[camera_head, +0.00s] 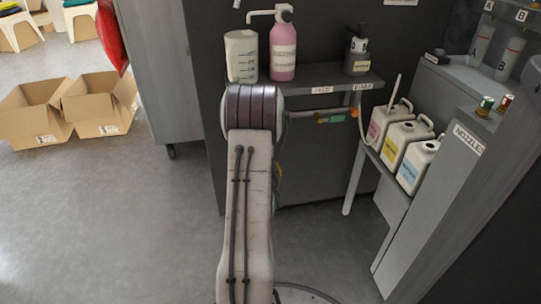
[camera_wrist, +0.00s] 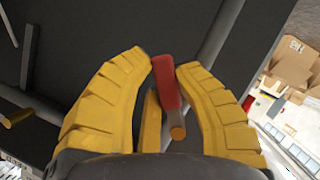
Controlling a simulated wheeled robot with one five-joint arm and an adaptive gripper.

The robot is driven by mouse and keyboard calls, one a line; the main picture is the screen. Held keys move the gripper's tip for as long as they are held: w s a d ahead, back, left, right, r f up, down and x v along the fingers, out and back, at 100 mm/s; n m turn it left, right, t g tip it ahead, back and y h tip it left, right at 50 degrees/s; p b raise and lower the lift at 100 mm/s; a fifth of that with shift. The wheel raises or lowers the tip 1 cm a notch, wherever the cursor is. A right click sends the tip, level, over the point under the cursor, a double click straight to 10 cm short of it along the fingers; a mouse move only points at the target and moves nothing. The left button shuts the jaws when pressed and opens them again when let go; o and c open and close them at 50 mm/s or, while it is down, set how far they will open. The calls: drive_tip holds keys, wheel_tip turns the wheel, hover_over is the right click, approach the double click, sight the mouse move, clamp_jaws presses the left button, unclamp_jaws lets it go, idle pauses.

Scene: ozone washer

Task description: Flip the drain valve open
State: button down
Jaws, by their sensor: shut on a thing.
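In the wrist view, a red lever handle (camera_wrist: 165,82) stands between the yellow fingers of my gripper (camera_wrist: 164,68). I take it to be the drain valve's handle. My gripper is shut on it, with the fingertips on either side near its upper part. A brass-coloured round end (camera_wrist: 178,132) shows just below the handle, between the fingers. In the head view my own arm hides the handle and nearly all of the gripper; only a sliver of yellow shows beside the arm. How far the lever is turned cannot be told.
A shelf (camera_head: 330,82) holds a beaker (camera_head: 242,57), a pink pump bottle (camera_head: 283,52) and a dark bottle (camera_head: 357,55). A green and orange fitting (camera_head: 335,118) is below it. Jugs (camera_head: 398,140) stand at right. Cardboard boxes (camera_head: 98,103) lie on the left floor.

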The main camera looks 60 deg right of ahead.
drive_tip(key=shift+d+r, duration=0.15)
drive_tip(key=shift+r, duration=0.1)
drive_tip(key=c, duration=1.4)
unclamp_jaws()
drive_tip(key=o, duration=0.5)
drive_tip(key=shift+f, duration=0.15)
drive_tip(key=shift+o, duration=1.4)
wheel_tip(320, 180, up, 10)
drive_tip(key=shift+w+f, duration=0.15)
drive_tip(key=shift+f, duration=0.05)
drive_tip(key=shift+r, duration=0.35)
drive_tip(key=shift+c, duration=1.3)
drive_tip(key=shift+f, duration=0.15)
